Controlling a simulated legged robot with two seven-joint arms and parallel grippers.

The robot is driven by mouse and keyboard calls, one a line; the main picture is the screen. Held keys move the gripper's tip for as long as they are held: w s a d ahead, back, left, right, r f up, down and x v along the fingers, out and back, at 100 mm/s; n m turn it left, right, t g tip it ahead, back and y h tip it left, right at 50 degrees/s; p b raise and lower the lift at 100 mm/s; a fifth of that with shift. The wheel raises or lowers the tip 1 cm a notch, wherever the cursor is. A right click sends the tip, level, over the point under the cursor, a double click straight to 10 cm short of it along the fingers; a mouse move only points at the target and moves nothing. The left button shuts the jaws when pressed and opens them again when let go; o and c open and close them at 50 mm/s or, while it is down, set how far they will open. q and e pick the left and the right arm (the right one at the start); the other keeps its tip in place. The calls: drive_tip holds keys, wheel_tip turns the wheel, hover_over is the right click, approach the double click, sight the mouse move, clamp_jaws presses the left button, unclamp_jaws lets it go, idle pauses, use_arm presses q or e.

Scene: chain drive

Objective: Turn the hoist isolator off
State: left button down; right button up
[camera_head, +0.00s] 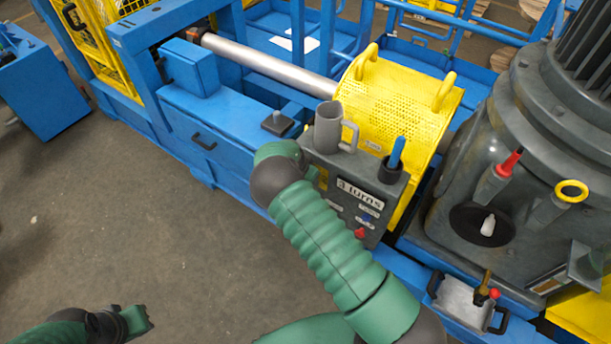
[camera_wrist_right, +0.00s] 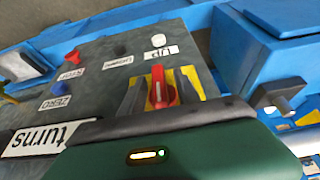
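A red rotary handle on a yellow plate, which looks like the isolator (camera_wrist_right: 158,88), sits on the face of a grey control box (camera_head: 345,205). In the right wrist view the two dark fingers of my right gripper (camera_wrist_right: 159,94) stand on either side of the handle, with gaps, so the gripper is open around it. In the head view my right wrist hides the handle and the fingers; only a bit of yellow plate (camera_head: 322,180) shows. My left gripper (camera_head: 146,318) is at the lower left, away from the box; its opening is unclear.
On the box stand a grey mug (camera_head: 327,128) and a black cup (camera_head: 391,172) with a blue-handled item. A blue knob (camera_wrist_right: 121,50) and labels share the panel. A yellow perforated guard (camera_head: 400,105) and a large grey motor (camera_head: 530,150) are close by.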

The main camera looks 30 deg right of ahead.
drive_tip(key=v, duration=1.6)
drive_tip(key=shift+r, duration=0.15)
drive_tip(key=shift+a, duration=0.1)
drive_tip(key=s+a+r+n+y, duration=0.1)
drive_tip(key=s+a+n, duration=0.3)
drive_tip(key=s, duration=0.3)
drive_tip(key=s+a+r+n+y, duration=0.1)
drive_tip(key=s+a+n, duration=0.3)
drive_tip(key=s, duration=0.4)
drive_tip(key=s+a+r+n+t+y, duration=0.1)
drive_tip(key=s+a+r+n+y, duration=0.1)
drive_tip(key=s+a+n, duration=0.2)
drive_tip(key=s+n, duration=0.1)
drive_tip(key=s, duration=0.2)
drive_tip(key=shift+s, duration=0.2)
drive_tip(key=shift+r, duration=0.1)
